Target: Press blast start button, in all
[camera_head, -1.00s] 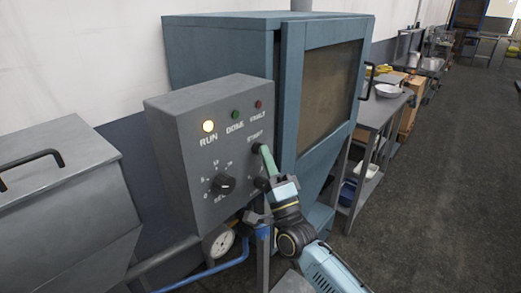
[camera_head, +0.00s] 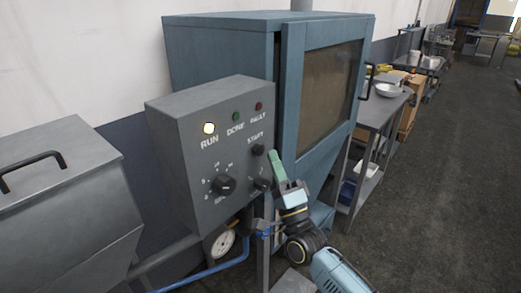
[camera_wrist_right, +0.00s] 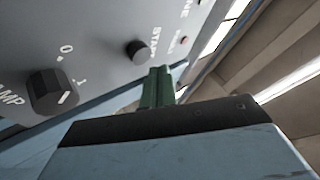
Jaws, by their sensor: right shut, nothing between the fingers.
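The grey control box (camera_head: 190,150) stands in front of the blue blast cabinet (camera_head: 220,50). Its round black START button (camera_head: 258,150) is in plain sight, and it also shows in the right wrist view (camera_wrist_right: 138,51). The RUN lamp (camera_head: 209,128) glows yellowish white; the DONE lamp (camera_head: 236,116) is dull green and the FAULT lamp (camera_head: 258,106) dull red. My right gripper (camera_head: 272,155) is shut and empty, its green fingertips just right of the button with a small gap. The fingertips also show in the right wrist view (camera_wrist_right: 158,78). My left gripper is out of view.
A black timer knob (camera_head: 223,185) and a lower LAMP knob (camera_head: 262,184) sit on the panel. A pressure gauge (camera_head: 222,243) and blue hose (camera_head: 205,279) are below. A grey lidded bin (camera_head: 75,215) stands left. A metal table (camera_head: 375,112) with bowls is right; the floor there is clear.

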